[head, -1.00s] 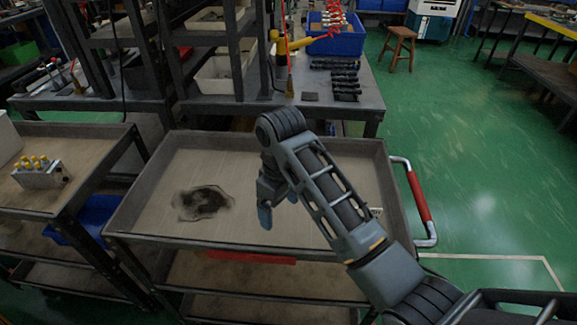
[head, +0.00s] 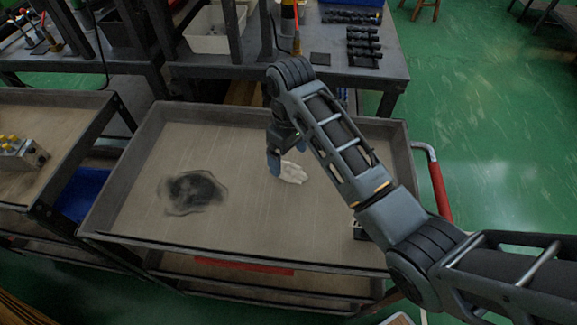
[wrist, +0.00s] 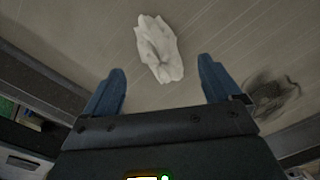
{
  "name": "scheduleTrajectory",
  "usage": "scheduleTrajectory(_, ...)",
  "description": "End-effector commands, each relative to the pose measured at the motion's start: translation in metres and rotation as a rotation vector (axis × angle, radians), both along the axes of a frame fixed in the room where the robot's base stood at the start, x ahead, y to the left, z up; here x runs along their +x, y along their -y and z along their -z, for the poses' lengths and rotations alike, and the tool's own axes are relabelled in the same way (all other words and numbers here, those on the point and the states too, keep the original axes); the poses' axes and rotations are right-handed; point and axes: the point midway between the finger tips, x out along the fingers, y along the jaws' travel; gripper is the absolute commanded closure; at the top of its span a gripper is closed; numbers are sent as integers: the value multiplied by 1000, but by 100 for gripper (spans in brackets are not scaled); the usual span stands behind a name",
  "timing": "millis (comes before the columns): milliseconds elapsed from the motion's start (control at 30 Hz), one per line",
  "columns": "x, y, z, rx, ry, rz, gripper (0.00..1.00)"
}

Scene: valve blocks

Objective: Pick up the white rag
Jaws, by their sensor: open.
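The white rag (head: 293,173) lies crumpled on the bare top tray of the cart (head: 235,140), just right of my gripper (head: 274,160) in the head view. My arm hides part of the tray beside it. In the wrist view the rag (wrist: 160,48) lies beyond the fingertips, about midway between them sideways. My gripper (wrist: 160,80) is open and empty, with its two blue fingers spread apart. It points down at the tray, and the rag is outside the fingers.
A dark stain (head: 193,191) marks the tray left of the rag. The tray has a raised rim and a red handle (head: 440,190) on its right. A second cart with a valve block (head: 20,153) stands at left. A dark workbench (head: 350,68) stands behind.

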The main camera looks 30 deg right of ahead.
Motion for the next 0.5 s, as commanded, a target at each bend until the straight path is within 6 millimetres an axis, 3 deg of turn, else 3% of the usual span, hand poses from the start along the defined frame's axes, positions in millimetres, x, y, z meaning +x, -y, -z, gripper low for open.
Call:
scheduleTrajectory(200,-3,0,32,0,-4,1,9)
scheduleTrajectory(500,-2,-1,40,0,-1,0,9)
